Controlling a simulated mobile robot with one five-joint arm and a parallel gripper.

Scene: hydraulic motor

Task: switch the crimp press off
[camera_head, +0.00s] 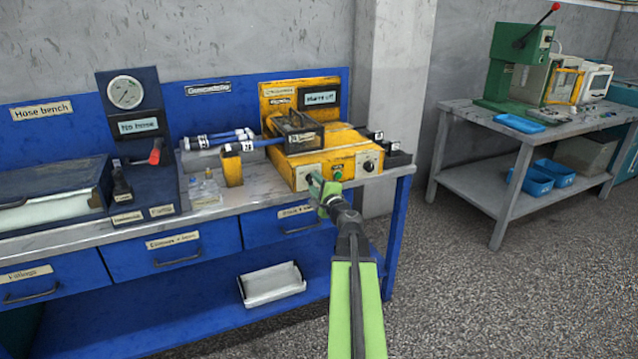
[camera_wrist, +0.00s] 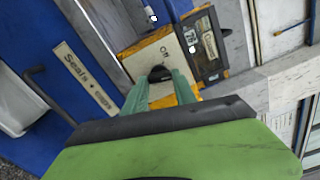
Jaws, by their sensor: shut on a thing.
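The crimp press (camera_head: 345,160) is the yellow machine at the right end of the blue hose bench. Its front has pale panels, a green button (camera_head: 337,172) and a black knob (camera_head: 369,166) at the right. My gripper (camera_head: 319,186) is at the left of this front. In the wrist view, my gripper (camera_wrist: 159,82) has its green fingers shut on a black switch knob (camera_wrist: 160,72) on a pale plate of the press (camera_wrist: 150,50). The plate bears a small label. The fingers hide the knob's sides, and its exact setting cannot be told.
A small display (camera_head: 322,97) stands behind the press. Blue hoses (camera_head: 225,138) and a yellow block (camera_head: 232,168) are left of it. Drawers (camera_head: 283,220) lie below the bench top. A grey table (camera_head: 470,130) with a green press (camera_head: 510,70) stands right. Floor between is clear.

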